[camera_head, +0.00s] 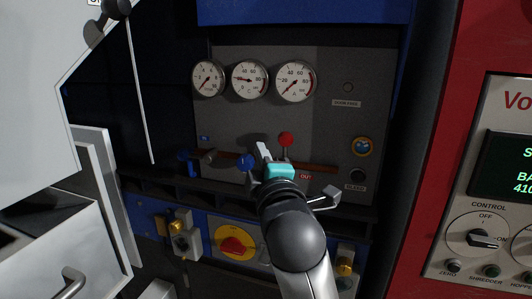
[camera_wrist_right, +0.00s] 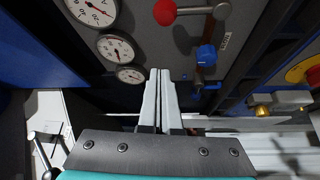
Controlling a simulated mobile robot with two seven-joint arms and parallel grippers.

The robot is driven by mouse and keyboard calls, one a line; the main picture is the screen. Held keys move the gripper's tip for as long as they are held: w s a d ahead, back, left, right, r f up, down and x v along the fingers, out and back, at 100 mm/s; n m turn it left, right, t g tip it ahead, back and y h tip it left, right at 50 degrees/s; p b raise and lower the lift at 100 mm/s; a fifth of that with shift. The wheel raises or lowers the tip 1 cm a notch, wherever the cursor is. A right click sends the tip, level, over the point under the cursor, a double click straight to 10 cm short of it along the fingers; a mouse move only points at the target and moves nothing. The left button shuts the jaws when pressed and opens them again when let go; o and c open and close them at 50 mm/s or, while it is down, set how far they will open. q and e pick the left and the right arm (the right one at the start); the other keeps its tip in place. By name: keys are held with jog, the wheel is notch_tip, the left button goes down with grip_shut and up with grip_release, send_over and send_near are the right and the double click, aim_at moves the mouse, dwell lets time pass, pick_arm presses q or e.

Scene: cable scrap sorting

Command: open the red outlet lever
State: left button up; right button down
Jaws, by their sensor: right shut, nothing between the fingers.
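The red outlet lever (camera_head: 286,139) has a red ball knob on a short stem, standing upright above a small red "OUT" label on the grey panel. In the right wrist view its red knob (camera_wrist_right: 165,12) is at the top edge, with its stem running right to a pivot. My right gripper (camera_head: 263,152) is in front of the panel, left of the red knob. In the right wrist view its fingers (camera_wrist_right: 159,74) are shut together and empty, apart from the lever. My left gripper is not in view.
A blue-knobbed lever (camera_head: 246,162) is just left of my right gripper. Three round gauges (camera_head: 249,79) are above. A yellow and red rotary switch (camera_head: 236,243) is below. A red control cabinet (camera_head: 434,100) stands at the right, and white housing (camera_head: 60,60) at the left.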

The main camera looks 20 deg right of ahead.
aim_at(286, 152)
jog(key=w+p, duration=0.1)
jog(key=w, duration=0.7)
jog(key=d, duration=0.1)
jog(key=s+d, duration=0.1)
jog(key=d+p, duration=0.1)
jog(key=d, duration=0.1)
jog(key=shift+s+d, duration=0.1)
jog(key=shift+s, duration=0.3)
jog(key=shift+d, duration=0.1)
